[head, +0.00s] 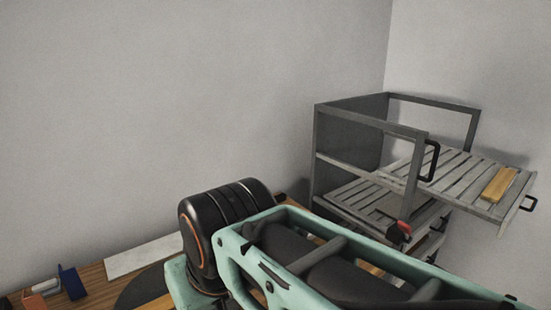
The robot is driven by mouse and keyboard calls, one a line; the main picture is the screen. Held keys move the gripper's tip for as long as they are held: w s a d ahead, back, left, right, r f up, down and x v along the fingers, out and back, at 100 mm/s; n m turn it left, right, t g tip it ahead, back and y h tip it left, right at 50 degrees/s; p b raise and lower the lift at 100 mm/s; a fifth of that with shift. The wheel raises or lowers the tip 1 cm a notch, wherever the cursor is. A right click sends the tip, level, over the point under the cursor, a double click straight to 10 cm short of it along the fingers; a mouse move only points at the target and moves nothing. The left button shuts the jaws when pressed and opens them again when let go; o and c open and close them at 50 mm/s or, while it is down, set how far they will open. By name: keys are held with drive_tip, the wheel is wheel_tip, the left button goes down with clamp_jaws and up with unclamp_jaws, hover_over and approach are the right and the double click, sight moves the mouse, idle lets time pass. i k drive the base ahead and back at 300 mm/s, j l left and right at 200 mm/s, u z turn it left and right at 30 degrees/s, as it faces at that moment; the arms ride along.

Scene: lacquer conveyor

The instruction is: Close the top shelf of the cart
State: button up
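The cart (372,120) is a dark grey metal frame standing at the right, near the wall corner. Its top shelf (448,181) is pale and slatted and sticks out to the right, well beyond the frame. A yellow-brown wooden block (499,184) lies on the shelf near that end. My gripper is not in view; only my mint-green and black arm crosses the lower middle, hiding the lower part of the cart.
A lower slatted shelf (362,196) sits inside the frame. A black upright handle (431,160) is on the frame, and a small red and black object (400,231) is below it. A wooden table (93,285) at lower left bears a white board (143,256) and small blue pieces.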

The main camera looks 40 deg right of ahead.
sight(502, 215)
drive_tip(key=k+j, duration=0.1)
drive_tip(key=k, duration=0.25)
drive_tip(key=k+j, duration=0.15)
drive_tip(key=k, duration=0.25)
drive_tip(key=z, duration=0.35)
drive_tip(key=k+z, duration=0.15)
drive_tip(key=z, duration=1.8)
drive_tip(key=i+l+z, duration=0.15)
drive_tip(key=i, duration=0.25)
